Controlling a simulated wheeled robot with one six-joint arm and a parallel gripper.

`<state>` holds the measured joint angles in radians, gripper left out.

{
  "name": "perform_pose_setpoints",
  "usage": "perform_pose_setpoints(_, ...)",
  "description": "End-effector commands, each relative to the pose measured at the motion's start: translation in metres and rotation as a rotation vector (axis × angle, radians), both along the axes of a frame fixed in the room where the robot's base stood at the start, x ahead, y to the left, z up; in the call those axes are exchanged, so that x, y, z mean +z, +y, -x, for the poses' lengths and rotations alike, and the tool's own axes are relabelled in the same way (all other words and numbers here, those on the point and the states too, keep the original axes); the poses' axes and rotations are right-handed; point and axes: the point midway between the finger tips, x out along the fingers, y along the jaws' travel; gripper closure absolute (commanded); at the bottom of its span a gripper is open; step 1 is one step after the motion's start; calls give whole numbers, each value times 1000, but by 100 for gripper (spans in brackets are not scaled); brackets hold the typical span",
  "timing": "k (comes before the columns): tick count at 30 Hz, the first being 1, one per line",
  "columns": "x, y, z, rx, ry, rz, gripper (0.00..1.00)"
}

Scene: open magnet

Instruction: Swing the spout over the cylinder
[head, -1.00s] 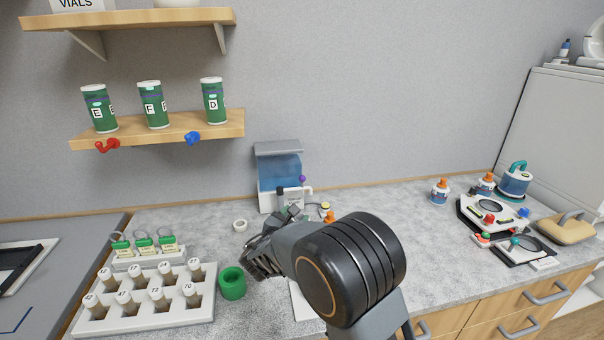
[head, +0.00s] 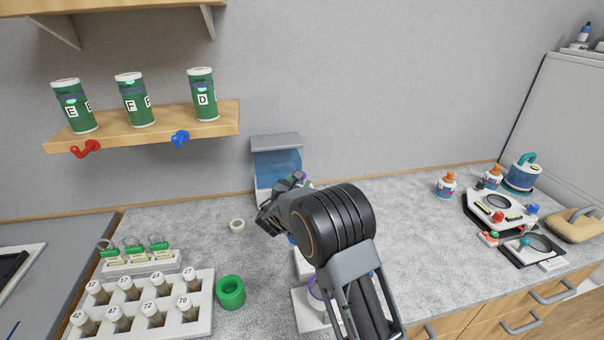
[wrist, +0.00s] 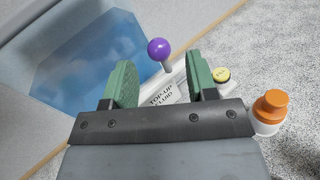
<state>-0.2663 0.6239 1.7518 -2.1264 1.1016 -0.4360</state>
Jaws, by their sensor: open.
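The dispenser with a blue tank (head: 277,163) stands against the back wall; in the wrist view its tank (wrist: 110,65) fills the upper left. A purple ball knob (wrist: 159,48) on a short grey stem shows beyond and between my fingertips in the wrist view. The spout itself is not clearly visible, hidden behind my arm in the head view. My gripper (wrist: 160,75) is open, its two green pads apart with nothing held; in the head view it is at the dispenser's front (head: 294,183). A purple-rimmed thing (head: 316,288) shows partly behind my arm; I cannot tell if it is the cylinder.
A yellow button (wrist: 221,75) and an orange-capped bottle (wrist: 270,110) are close to my right finger. A green ring-shaped cup (head: 230,292), a vial rack (head: 205,325) and a white tape roll (head: 237,225) are to the left.

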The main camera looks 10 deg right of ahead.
Motion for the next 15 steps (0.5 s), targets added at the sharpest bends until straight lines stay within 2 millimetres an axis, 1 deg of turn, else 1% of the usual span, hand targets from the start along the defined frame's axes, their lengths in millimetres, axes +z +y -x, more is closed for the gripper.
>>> perform_pose_setpoints(1,2,-5,-7,0,1,0,48)
perform_pose_setpoints(6,1,-15,-25,2,1,0,48)
perform_pose_setpoints(10,1,-20,-33,4,0,1,48)
perform_pose_setpoints(15,0,-23,-38,5,1,1,48)
